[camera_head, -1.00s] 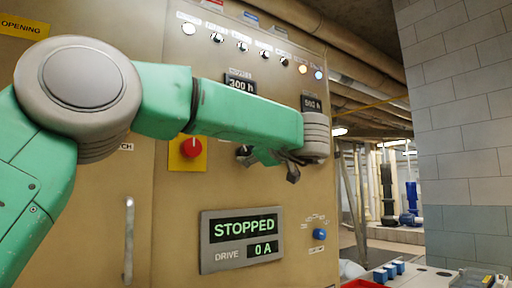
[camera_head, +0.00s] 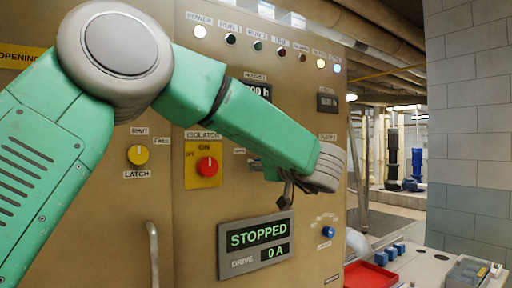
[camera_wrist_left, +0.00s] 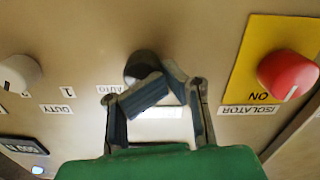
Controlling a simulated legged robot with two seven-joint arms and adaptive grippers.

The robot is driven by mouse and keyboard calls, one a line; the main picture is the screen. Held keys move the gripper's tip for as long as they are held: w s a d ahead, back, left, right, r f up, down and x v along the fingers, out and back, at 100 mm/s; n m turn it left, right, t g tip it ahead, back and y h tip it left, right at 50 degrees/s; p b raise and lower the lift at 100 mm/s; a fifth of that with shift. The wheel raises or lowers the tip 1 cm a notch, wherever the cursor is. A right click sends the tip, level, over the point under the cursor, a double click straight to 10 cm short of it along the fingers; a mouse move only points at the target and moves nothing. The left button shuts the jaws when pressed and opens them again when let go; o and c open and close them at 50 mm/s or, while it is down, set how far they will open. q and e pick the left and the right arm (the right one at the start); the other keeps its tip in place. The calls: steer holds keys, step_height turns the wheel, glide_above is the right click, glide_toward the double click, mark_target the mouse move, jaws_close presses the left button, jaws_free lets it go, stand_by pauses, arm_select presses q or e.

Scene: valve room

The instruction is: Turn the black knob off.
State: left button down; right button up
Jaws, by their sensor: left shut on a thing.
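The black knob (camera_wrist_left: 141,64) is on the beige panel by an AUTO label in the left wrist view, which shows the panel upside down. My left gripper (camera_wrist_left: 150,88) is shut on it, with dark fingers that partly cover the knob. In the head view the left gripper (camera_head: 284,186) is against the panel, right of the red isolator knob, and my green arm hides most of the fingers. How far the knob is turned cannot be told. The display (camera_head: 257,240) reads STOPPED, 0 A. My right gripper is not in view.
A red isolator knob (camera_head: 207,166) on a yellow plate, a yellow latch knob (camera_head: 138,155) and a blue knob (camera_head: 328,232) are on the panel nearby. A cream knob (camera_wrist_left: 18,73) is by a DUTY label. A door handle (camera_head: 153,255) sticks out lower left.

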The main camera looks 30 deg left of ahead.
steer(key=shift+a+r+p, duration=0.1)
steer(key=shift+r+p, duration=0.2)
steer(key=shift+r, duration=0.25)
